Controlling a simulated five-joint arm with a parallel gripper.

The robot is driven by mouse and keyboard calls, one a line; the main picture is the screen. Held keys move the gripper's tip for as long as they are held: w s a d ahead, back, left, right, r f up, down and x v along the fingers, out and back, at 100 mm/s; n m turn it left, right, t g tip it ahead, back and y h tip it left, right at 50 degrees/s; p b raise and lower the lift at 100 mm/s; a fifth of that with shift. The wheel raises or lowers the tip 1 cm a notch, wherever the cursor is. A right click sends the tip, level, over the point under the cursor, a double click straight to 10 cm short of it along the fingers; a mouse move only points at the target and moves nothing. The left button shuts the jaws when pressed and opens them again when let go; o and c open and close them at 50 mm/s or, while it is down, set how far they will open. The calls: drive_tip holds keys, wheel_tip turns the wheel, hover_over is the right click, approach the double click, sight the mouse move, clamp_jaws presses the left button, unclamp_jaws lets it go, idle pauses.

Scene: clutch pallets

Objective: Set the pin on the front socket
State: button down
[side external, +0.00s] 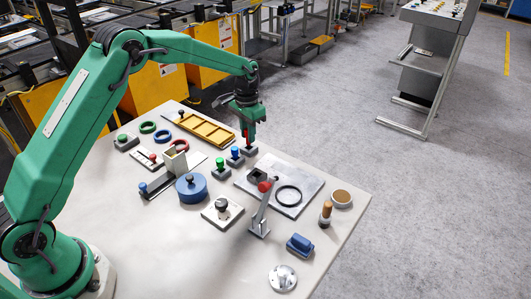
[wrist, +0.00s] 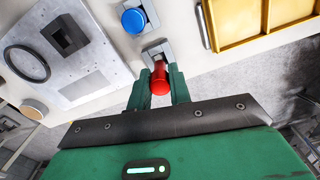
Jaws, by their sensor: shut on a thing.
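A red pin (wrist: 160,80) stands between the two fingers of my gripper (wrist: 158,92) in the wrist view. My gripper (side external: 247,138) is shut on it in the side view, where only a sliver of red shows. The pin is directly over a small grey socket block (side external: 249,151), which also shows in the wrist view (wrist: 157,51). I cannot tell whether its lower end is in the block. Beside it, a blue pin (side external: 235,152) and a green pin (side external: 220,162) stand on similar grey blocks. Which socket is the front one is not clear.
A grey plate (side external: 310,187) with a dark square block (side external: 257,176) and a black ring (side external: 288,195) lies close by. A yellow tray (side external: 207,131) lies behind. A red-knobbed lever (side external: 262,205) and blue drum (side external: 191,188) stand nearer.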

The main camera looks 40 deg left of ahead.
drive_tip(key=shift+f, duration=0.85)
drive_tip(key=shift+f, duration=0.6)
idle(1.1)
drive_tip(key=c, duration=1.6)
unclamp_jaws()
drive_tip(key=shift+o, duration=0.2)
drive_tip(key=shift+r, duration=5.5)
